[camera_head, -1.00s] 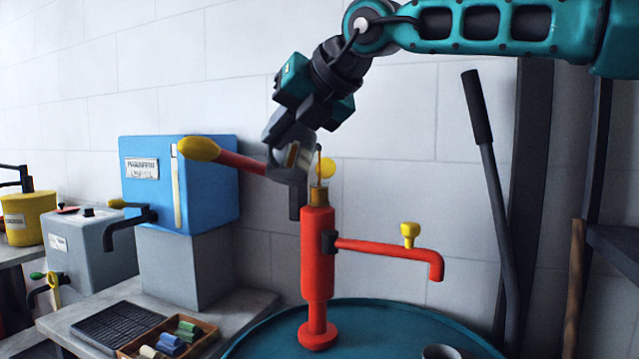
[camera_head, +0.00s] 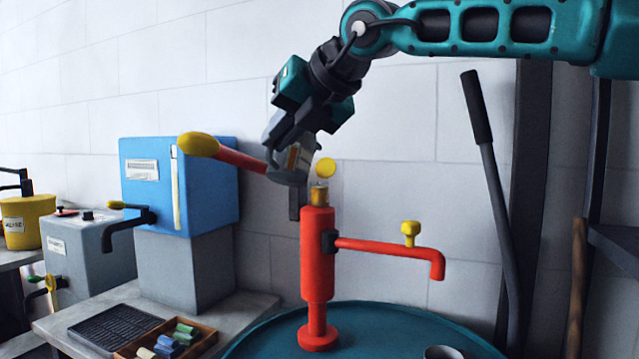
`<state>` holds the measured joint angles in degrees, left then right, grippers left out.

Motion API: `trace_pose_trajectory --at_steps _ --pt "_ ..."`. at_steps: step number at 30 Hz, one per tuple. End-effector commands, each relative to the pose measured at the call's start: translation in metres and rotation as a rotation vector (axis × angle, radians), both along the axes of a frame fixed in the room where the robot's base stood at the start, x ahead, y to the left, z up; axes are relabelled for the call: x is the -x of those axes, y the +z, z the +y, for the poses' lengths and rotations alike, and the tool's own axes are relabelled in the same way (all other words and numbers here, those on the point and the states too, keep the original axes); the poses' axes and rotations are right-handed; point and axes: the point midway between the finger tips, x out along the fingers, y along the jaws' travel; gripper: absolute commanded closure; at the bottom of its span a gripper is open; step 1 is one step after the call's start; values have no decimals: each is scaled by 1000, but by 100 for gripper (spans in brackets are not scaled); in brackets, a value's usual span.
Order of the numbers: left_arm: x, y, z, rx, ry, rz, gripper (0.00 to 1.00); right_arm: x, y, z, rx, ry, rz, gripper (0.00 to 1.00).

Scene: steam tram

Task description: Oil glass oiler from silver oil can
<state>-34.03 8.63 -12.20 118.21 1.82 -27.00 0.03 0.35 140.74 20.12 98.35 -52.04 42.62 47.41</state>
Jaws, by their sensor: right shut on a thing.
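My right gripper (camera_head: 288,137) is shut on the silver oil can (camera_head: 285,174), a small grey metal body with an orange patch, partly covered by the fingers. The can is tilted and sits just above and left of the glass oiler (camera_head: 318,195). The oiler is a small brass-coloured cup on top of the red pump (camera_head: 316,255). A round yellow disc (camera_head: 325,168) shows just above it, perhaps its lid. I cannot clearly make out the can's spout or whether it touches the oiler. My left gripper is not in view.
The pump's lever with a yellow grip (camera_head: 199,146) reaches left behind the can. Its red outlet pipe (camera_head: 385,247) points right. The pump stands on a teal drum (camera_head: 265,345). A blue box (camera_head: 180,185) and a wooden tray (camera_head: 205,338) are left. A long dark lever (camera_head: 490,170) stands right.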

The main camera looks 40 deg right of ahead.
Motion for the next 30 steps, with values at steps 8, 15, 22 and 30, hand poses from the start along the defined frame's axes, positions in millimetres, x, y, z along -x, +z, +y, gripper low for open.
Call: trace_pose_trajectory --at_steps 8,15,22,30 --pt "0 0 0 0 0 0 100 0 1 0 1 1 -2 100" --pt "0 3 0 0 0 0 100 0 3 0 -7 1 1 100" --pt "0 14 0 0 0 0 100 -1 11 -1 -37 0 17 100" --pt "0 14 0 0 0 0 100 -1 10 -1 -45 0 21 100"
